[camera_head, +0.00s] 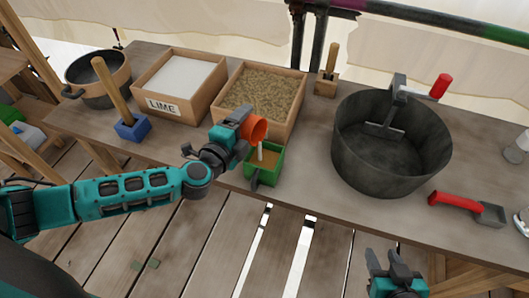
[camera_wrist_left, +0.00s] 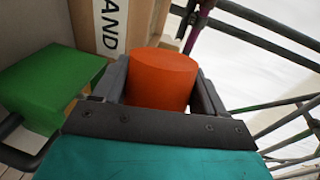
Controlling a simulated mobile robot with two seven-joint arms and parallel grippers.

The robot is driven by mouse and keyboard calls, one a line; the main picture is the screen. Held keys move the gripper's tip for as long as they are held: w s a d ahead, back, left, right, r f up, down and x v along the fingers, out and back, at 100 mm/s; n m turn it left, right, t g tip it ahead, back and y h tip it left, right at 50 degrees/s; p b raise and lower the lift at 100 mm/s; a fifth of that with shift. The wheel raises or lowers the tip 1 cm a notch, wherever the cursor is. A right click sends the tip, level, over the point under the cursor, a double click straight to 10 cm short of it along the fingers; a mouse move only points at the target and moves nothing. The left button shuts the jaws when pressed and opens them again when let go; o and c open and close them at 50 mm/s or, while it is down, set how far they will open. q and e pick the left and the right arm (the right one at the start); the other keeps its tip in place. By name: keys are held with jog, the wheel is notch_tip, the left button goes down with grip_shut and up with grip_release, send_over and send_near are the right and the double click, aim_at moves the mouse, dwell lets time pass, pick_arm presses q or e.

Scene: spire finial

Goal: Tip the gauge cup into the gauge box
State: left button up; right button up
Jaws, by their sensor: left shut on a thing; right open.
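The orange gauge cup (camera_head: 258,129) is tilted on its side, its mouth toward the right. My left gripper (camera_head: 245,122) is shut on it, above the rear of the green gauge box (camera_head: 265,179). The cup also shows between the fingers in the left wrist view (camera_wrist_left: 162,78), where the green box (camera_wrist_left: 45,85) is at the left. Tan material shows inside the box. A pale upright strip runs from below the cup into the box; I cannot tell whether it is a falling stream. My right gripper (camera_head: 396,272) is open and empty at the bottom right, off the table's front edge.
A sand box (camera_head: 302,112) and a LIME box (camera_head: 163,105) stand behind. A blue block with a wooden handle (camera_head: 131,129) and a black bucket (camera_head: 90,90) are at left. A large dark tub (camera_head: 370,178) and a red-handled tool (camera_head: 455,201) are at right.

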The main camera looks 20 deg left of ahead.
pick_arm(q)
jog(key=shift+d+r+m, duration=0.15)
jog(key=shift+r+m, duration=0.1)
jog(key=shift+m, duration=0.15)
dwell(0.7)
jog(key=shift+d+f+m+y, duration=0.2)
jog(key=shift+f+m+y, duration=0.15)
jog(key=shift+m, duration=0.15)
dwell(0.6)
